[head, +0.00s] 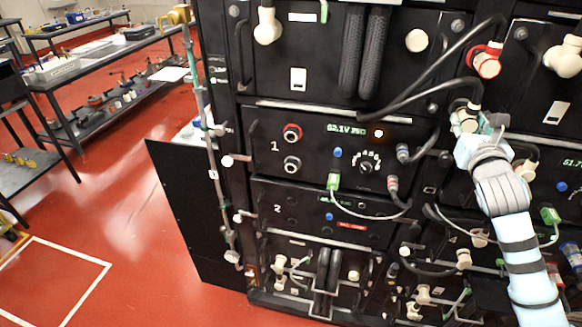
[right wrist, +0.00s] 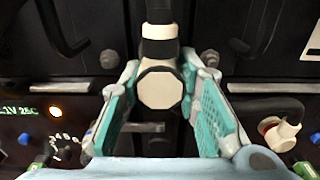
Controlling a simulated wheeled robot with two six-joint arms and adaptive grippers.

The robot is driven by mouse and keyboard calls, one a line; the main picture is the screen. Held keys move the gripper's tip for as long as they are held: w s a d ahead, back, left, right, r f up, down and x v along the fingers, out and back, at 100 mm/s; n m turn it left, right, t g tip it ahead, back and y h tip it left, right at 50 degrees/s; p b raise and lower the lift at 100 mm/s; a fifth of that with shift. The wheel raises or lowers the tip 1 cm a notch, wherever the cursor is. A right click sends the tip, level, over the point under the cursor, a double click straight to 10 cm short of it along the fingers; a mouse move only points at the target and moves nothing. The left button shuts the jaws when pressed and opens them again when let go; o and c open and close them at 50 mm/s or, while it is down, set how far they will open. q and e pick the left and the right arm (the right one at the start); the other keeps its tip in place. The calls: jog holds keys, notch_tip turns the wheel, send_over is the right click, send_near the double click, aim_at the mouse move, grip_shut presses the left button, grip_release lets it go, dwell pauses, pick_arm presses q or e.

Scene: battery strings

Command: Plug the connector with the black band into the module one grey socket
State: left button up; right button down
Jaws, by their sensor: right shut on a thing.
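The connector (right wrist: 160,88) is cream with a black band and a black cable at its top in the right wrist view. My right gripper (right wrist: 160,78) is shut on it, with a teal-padded finger on each side. In the head view the connector (head: 465,118) is partly hidden by my right gripper (head: 478,140), in front of the rack and right of module one. The grey socket looks empty and is well left of the connector. My left gripper is not in view.
A connector with a red collar (head: 486,62) sits upper right. Black cables (head: 425,90) loop above module one. A green plug (head: 333,181) with a pale cable hangs right of the grey socket. A pole (head: 212,150) stands along the rack's left edge. Open red floor (head: 110,200) lies left.

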jog(key=shift+s+a+r, duration=0.15)
jog(key=shift+s, duration=0.3)
jog(key=shift+s+a+p, duration=0.15)
jog(key=shift+s+p, duration=0.35)
jog(key=shift+s+a, duration=0.15)
jog(key=shift+s, duration=0.15)
jog(key=shift+s+a+p, duration=0.2)
jog(key=shift+s+p, duration=0.2)
jog(key=shift+s, duration=0.2)
jog(key=shift+p+v, duration=0.5)
jog(key=shift+v, duration=1.35)
